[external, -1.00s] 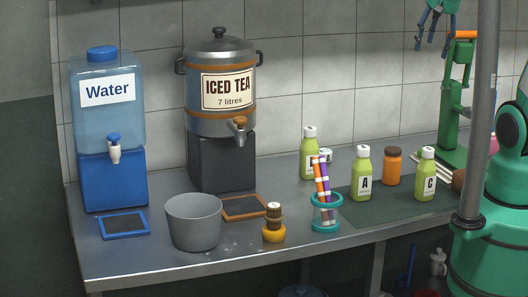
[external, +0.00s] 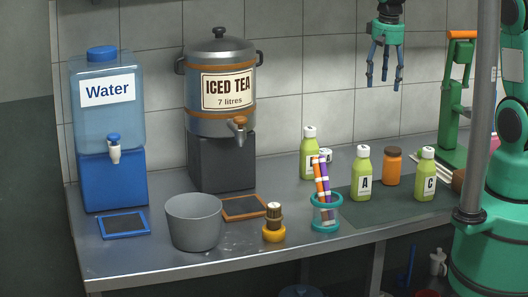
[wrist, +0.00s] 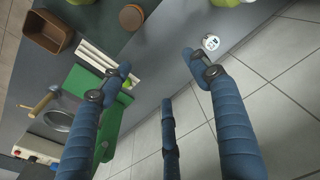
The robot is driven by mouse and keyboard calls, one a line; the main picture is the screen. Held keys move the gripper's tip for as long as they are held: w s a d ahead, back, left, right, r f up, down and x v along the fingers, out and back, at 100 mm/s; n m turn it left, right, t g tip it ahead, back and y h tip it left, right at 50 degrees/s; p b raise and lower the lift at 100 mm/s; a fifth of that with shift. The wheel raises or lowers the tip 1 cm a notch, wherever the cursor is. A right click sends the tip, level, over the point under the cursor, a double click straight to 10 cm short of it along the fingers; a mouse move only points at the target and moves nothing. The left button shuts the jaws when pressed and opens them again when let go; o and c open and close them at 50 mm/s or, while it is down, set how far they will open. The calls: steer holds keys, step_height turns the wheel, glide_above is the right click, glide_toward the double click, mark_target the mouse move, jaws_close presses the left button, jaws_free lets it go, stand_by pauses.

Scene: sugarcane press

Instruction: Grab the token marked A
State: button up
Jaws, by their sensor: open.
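My gripper (external: 385,80) hangs open and empty with its blue fingers pointing down, high above the back of the counter. Its spread fingers also show in the wrist view (wrist: 156,78). A small round white piece (wrist: 211,42) with a dark mark shows beyond the right finger; I cannot read its letter. A green bottle labelled A (external: 362,178) stands upright on the dark mat. I cannot make out a token clearly marked A.
A bottle labelled C (external: 425,177), an orange jar (external: 392,168) and the green press (external: 456,110) stand to the right. The pen cup (external: 326,216), grey bucket (external: 193,225), iced tea urn (external: 220,100) and water dispenser (external: 108,110) are to the left.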

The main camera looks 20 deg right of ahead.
steer(key=w+a+f+m+b, duration=0.1)
steer(key=w+a+f+b, duration=0.1)
steer(key=w+a+f, duration=0.4)
steer(key=w+a+f+m+g+b, duration=0.1)
steer(key=w+a+f+b, duration=0.2)
steer(key=w+a+f, duration=0.3)
steer(key=w+f, duration=0.2)
steer(key=w, duration=0.2)
steer(key=shift+w+f+m+b, duration=0.25)
steer(key=shift+f+m+b, duration=0.05)
steer(key=shift+f, duration=0.05)
steer(key=b, duration=0.2)
glide_above(324, 151)
steer(key=shift+w+f, duration=0.1)
steer(key=shift+f, duration=4.25)
steer(key=shift+d+f+b, duration=0.1)
steer(key=shift+f+b, duration=0.75)
steer(key=shift+f, duration=1.75)
